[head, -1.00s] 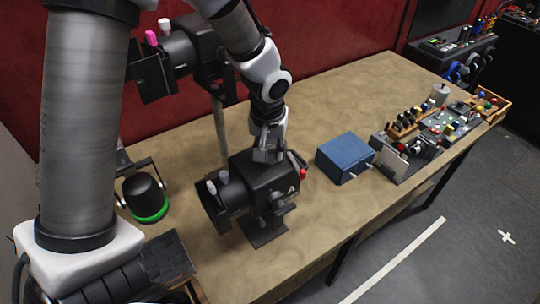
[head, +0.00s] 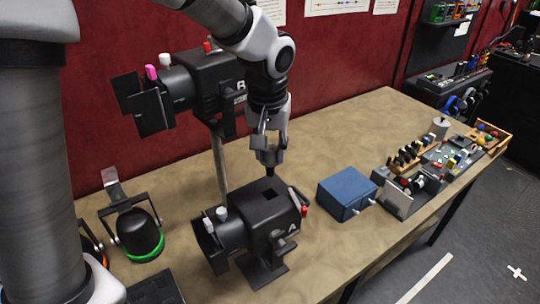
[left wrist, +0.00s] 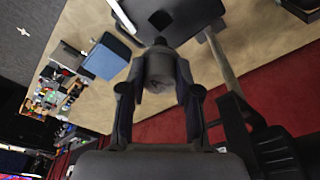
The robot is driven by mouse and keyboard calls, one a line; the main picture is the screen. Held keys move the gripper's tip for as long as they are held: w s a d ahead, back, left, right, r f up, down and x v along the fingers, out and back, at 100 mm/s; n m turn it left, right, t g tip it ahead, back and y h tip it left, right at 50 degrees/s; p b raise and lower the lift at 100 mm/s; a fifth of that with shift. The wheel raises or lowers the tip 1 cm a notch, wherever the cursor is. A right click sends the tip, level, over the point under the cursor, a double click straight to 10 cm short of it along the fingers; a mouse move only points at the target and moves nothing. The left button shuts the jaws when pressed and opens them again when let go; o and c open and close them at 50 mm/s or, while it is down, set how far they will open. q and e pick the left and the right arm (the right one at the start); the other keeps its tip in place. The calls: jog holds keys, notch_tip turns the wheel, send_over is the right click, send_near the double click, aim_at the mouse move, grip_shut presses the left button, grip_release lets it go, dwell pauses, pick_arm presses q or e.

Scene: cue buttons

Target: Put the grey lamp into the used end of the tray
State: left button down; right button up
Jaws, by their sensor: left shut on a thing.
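My left gripper (head: 268,150) is shut on a dark grey piece, which looks like the grey lamp (left wrist: 160,72). In the left wrist view the lamp sits between the two fingers as a rounded grey body; much of it is hidden by the fingers in the head view. The gripper is just above the black spotlight marked A (head: 260,225), whose top has a dark square opening (head: 268,194). I cannot pick out for sure which thing is the tray or its used end. My right gripper is not in view.
A second black spotlight marked B (head: 215,85) stands on a pole behind. A blue box (head: 347,192) is right of spotlight A, and several small parts and a wooden tray (head: 493,135) lie farther right. A black lamp with a green ring (head: 140,235) is at left.

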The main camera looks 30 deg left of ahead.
pick_arm(q)
notch_tip(320, 180, up, 3)
jog(key=p, duration=0.2)
jog(key=shift+f+p, duration=0.15)
jog(key=shift+p, duration=0.15)
jog(key=shift+r, duration=2.35)
